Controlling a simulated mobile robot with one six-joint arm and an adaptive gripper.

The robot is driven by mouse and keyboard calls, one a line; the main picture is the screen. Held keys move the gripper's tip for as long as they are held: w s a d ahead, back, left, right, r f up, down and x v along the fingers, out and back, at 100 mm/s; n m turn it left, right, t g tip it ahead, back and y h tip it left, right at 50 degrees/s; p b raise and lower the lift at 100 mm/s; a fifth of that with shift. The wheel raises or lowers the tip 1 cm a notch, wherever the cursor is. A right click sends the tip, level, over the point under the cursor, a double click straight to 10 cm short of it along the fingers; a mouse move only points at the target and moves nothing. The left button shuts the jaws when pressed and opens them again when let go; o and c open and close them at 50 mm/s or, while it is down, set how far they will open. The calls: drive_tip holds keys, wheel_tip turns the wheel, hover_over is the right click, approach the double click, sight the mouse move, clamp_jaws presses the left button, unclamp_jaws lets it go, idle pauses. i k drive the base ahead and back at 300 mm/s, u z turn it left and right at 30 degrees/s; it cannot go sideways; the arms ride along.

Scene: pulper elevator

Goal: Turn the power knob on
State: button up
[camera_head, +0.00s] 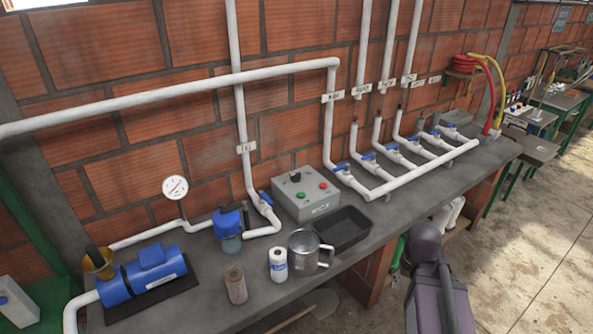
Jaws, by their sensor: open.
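The grey control box (306,205) sits on the bench against the brick wall. A black power knob (295,176) stands on its sloped top, towards the back left. A green button (301,195) and a red button (323,186) are in front of the knob. The knob's pointer direction is too small to tell. Part of my arm shows at the lower right, in front of the bench and apart from the box. My gripper is not visible in this view.
A black tray (342,243), a metal mug (304,265) and a white bottle (278,279) stand in front of the box. White pipes with blue-handled valves (342,168) rise at its right. A blue pump (153,272) is at the left. Open floor lies right.

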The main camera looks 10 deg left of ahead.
sight(295, 177)
drive_tip(key=u, duration=0.2)
drive_tip(key=i, duration=1.25)
drive_tip(key=u, duration=0.7)
